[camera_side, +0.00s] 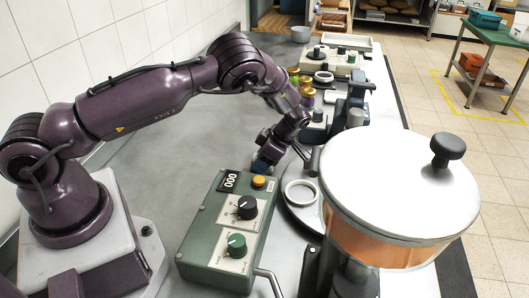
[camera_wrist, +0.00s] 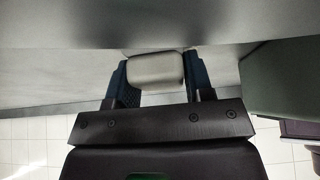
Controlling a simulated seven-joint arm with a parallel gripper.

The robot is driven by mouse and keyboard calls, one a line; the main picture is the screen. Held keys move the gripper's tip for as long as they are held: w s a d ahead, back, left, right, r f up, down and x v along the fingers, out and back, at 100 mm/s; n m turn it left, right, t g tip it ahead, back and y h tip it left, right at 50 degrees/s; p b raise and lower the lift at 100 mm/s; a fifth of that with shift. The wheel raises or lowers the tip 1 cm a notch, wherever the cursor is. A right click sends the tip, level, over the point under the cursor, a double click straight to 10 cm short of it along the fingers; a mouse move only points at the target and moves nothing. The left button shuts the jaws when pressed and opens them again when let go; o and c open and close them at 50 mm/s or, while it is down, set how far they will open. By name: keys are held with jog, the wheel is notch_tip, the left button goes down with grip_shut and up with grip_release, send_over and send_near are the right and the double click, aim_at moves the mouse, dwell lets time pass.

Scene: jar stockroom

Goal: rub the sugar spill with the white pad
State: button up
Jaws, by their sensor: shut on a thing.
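My gripper (camera_side: 263,162) is low over the grey worktop (camera_side: 190,150), just behind the green control box in the side view. In the wrist view, the blue fingers of my gripper (camera_wrist: 156,82) are shut on the white pad (camera_wrist: 155,67), a pale block with rounded corners. The pad's far edge is close to the grey surface; I cannot tell whether it touches. In the side view the pad is hidden. I cannot make out the sugar spill in either view.
The green control box (camera_side: 228,225) with knobs stands close in front of my gripper. Machine parts (camera_side: 335,68) and a small grey bowl (camera_side: 300,34) stand farther back. The worktop left of my gripper is clear.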

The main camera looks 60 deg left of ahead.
jog(key=s+d, duration=0.3)
jog(key=shift+s+d, duration=0.25)
jog(key=shift+w+a, duration=2.7)
jog(key=shift+a, duration=0.1)
jog(key=shift+w+r, duration=0.1)
jog(key=shift+w, duration=0.05)
notch_tip(320, 180, up, 8)
